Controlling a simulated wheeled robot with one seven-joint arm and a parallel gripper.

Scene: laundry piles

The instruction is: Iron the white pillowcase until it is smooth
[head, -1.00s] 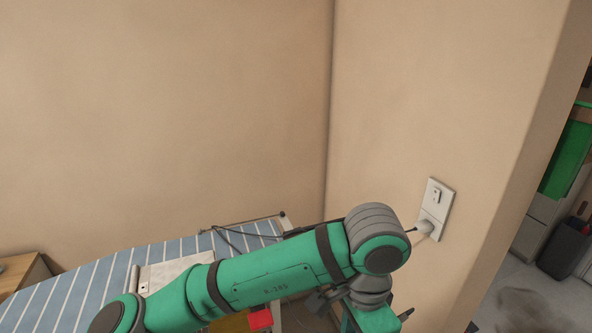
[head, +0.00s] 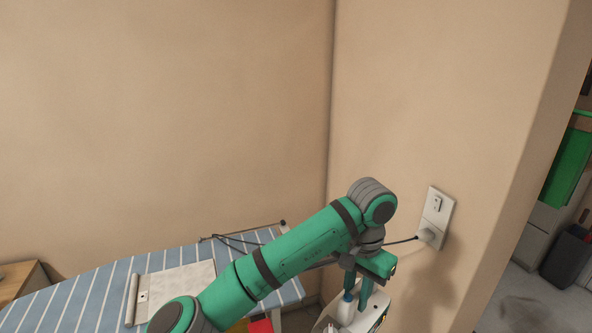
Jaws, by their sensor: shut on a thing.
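A whitish cloth, which looks like the pillowcase (head: 178,285), lies on the blue-and-white striped ironing board (head: 95,285). One left edge looks rolled or folded, and my arm hides part of it. My gripper (head: 356,293) points down at the lower middle, to the right of the board.
A plug with a dark cord (head: 426,236) sits in the wall outlet (head: 436,212) at the right. Red cloth (head: 262,326) shows below my arm. A wooden cabinet (head: 25,284) stands at the left. Walls close in behind the board and at the right.

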